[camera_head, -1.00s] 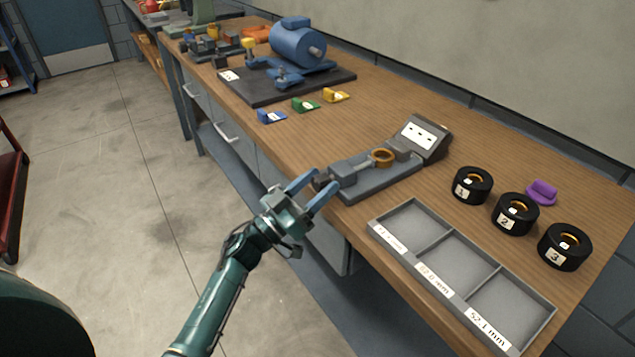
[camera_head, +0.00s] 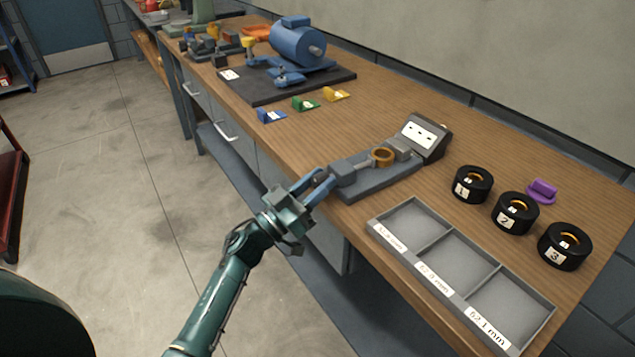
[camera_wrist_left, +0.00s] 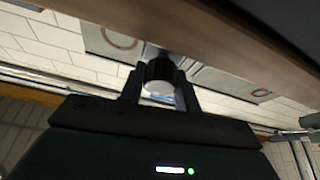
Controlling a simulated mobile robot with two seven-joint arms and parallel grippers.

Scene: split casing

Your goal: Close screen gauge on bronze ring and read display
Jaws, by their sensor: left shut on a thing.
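The screen gauge (camera_head: 372,184) lies on the bench near its front edge, with a grey base and a tilted display (camera_head: 422,134). The display shows short dark marks, too small to read. The bronze ring (camera_head: 383,157) sits on the gauge between a fixed grey block (camera_head: 402,149) and a rod from the sliding block (camera_head: 342,173). I cannot tell whether the rod touches the ring. My left gripper (camera_head: 321,180) is shut on the gauge's dark knob at its front-left end. The knob (camera_wrist_left: 160,76) shows between both fingers in the left wrist view. My right gripper is out of view.
A grey tray (camera_head: 430,246) with three labelled compartments stands empty to the right. Three black numbered holders (camera_head: 515,213) and a purple piece (camera_head: 542,190) lie beyond it. Blue, green (camera_head: 305,104) and yellow pieces and a blue motor (camera_head: 298,47) stand farther back.

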